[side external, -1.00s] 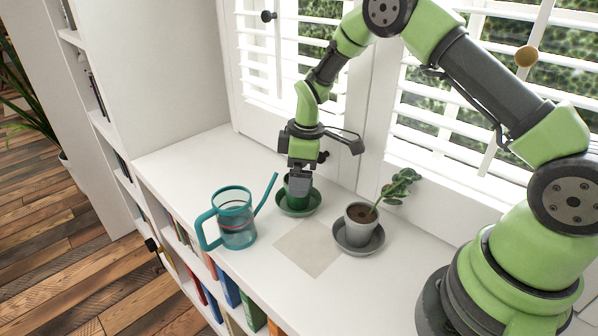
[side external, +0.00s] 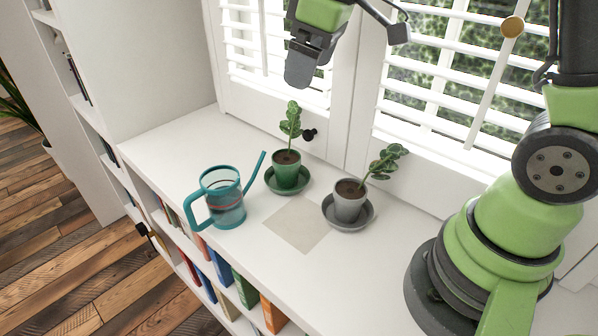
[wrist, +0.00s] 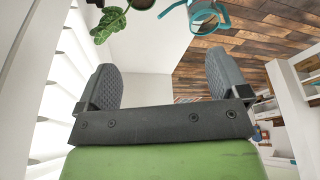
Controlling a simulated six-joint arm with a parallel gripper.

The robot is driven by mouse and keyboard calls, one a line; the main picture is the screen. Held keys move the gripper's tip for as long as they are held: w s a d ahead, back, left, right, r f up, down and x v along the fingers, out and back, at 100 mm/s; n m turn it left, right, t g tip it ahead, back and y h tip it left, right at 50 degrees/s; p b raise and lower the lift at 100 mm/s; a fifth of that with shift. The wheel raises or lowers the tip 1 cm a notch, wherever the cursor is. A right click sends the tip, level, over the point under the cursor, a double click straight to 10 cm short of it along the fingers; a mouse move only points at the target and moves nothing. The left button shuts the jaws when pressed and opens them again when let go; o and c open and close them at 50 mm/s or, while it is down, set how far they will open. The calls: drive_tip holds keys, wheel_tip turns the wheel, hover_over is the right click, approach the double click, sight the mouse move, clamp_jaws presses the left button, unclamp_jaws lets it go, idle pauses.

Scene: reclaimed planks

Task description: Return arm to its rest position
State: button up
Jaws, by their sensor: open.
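My gripper (side external: 302,62) is raised high above the white counter, near the shutters, at the top of the side view. In the wrist view my gripper (wrist: 165,85) has its two fingers wide apart with nothing between them. A green pot (side external: 287,172) with a leafy plant stands upright on a green saucer (side external: 272,184), below and apart from my gripper. The plant's leaves (wrist: 108,24) also show at the top left of the wrist view.
A teal watering can (side external: 222,200) stands left of the green pot. A grey pot (side external: 349,203) with a leaning plant sits on a grey saucer (side external: 368,216) to the right. A beige square (side external: 298,224) lies bare between them. White shutters (side external: 440,110) line the back.

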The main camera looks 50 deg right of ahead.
drive_tip(key=s+a+r+m+t, duration=0.1)
drive_tip(key=s+m, duration=0.1)
drive_tip(key=s, duration=0.3)
drive_tip(key=s+a+r+m+t, duration=0.1)
drive_tip(key=s+r+m, duration=0.1)
drive_tip(key=s, duration=0.4)
drive_tip(key=s+a+r+m+t+y, duration=0.1)
drive_tip(key=s+r+m+t, duration=0.1)
drive_tip(key=s+m, duration=0.2)
drive_tip(key=shift+s+a, duration=0.15)
drive_tip(key=shift+s, duration=1)
